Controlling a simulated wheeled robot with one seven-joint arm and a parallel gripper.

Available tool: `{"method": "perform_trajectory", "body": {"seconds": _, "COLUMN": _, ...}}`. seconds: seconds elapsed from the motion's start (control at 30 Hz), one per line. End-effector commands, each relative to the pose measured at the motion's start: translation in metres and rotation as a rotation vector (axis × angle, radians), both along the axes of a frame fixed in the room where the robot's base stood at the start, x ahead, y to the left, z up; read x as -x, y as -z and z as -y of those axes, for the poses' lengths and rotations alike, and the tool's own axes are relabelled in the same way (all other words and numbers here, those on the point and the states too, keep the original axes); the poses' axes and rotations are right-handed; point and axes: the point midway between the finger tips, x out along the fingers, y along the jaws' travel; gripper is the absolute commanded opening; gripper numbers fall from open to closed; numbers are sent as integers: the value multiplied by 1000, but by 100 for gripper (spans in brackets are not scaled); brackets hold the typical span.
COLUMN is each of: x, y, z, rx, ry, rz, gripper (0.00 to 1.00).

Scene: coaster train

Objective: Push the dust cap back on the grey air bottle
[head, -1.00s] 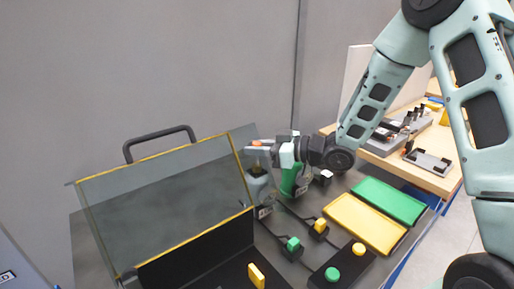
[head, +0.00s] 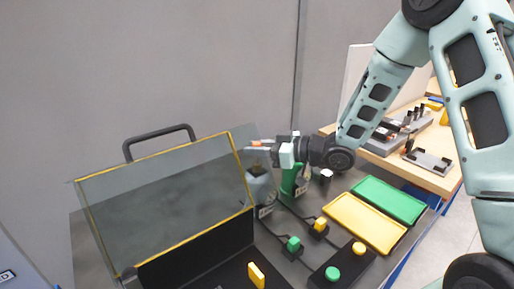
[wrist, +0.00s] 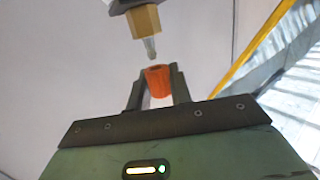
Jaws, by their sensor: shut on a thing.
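My gripper (head: 264,147) is shut on the orange dust cap (head: 257,144), above the grey air bottle (head: 259,188) in the head view. In the wrist view, the cap (wrist: 158,80) sits between the fingertips of my gripper (wrist: 157,88). A brass fitting (wrist: 146,22) with a thin silver tip is close beyond the cap, with a small gap between them. The tip is slightly to the left of the cap's middle. The grey bottle stands upright with a dark top, beside the clear panel.
A green bottle (head: 290,180) stands just right of the grey one, below my wrist. A tilted clear panel (head: 165,195) with yellow edges is close on the left. Yellow (head: 352,222) and green (head: 390,198) trays lie on the right. Button boxes and cables are in front.

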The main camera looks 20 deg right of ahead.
Motion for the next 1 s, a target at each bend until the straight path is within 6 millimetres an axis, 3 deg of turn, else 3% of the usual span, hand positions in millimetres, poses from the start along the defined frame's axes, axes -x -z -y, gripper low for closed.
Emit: {"method": "perform_trajectory", "body": {"seconds": 1.0, "x": 0, "y": 18, "z": 0, "rx": 0, "ry": 0, "rz": 0, "gripper": 0}}
